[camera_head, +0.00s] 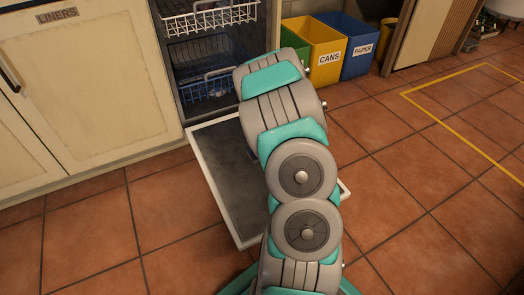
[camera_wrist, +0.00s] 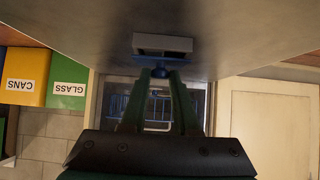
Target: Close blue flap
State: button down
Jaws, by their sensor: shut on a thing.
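In the wrist view, which is upside down, a pale box-shaped dispenser (camera_wrist: 162,44) sits on the grey inner face of the open dishwasher door (camera_wrist: 60,18). A thin blue flap (camera_wrist: 195,61) shows along the box's near edge, tilted out from it, with a round blue knob (camera_wrist: 160,71). My gripper (camera_wrist: 160,76) has its two dark green fingers closed around the knob. How far the flap stands open is hard to tell. In the head view, the lowered door (camera_head: 222,185) shows, but my arm hides the dispenser, the flap and my gripper.
The dishwasher holds a white upper rack (camera_head: 210,17) and a blue lower rack (camera_head: 205,85). A yellow CANS bin (camera_head: 322,45) and a blue PAPER bin (camera_head: 362,45) stand to its right. Cream cabinets (camera_head: 75,90) are left. Tiled floor at right is free.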

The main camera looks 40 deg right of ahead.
jog(key=c, duration=0.7)
grip_release()
jog(key=shift+s+r, duration=0.1)
jog(key=shift+r, duration=0.05)
jog(key=p+v, duration=0.2)
jog(key=p, duration=0.1)
jog(key=shift+s+r+p, duration=0.15)
jog(key=shift+r+p, duration=0.05)
jog(key=shift+p, duration=0.2)
jog(key=p+v, duration=0.2)
jog(key=p, duration=0.4)
jog(key=shift+a+r+p, duration=0.1)
jog(key=shift+r+p, duration=0.15)
jog(key=shift+p, duration=0.05)
jog(key=shift+f+p+v, duration=0.25)
jog(key=shift+p+v, duration=1.1)
jog(key=shift+p, duration=1.1)
jog(key=shift+s, duration=0.2)
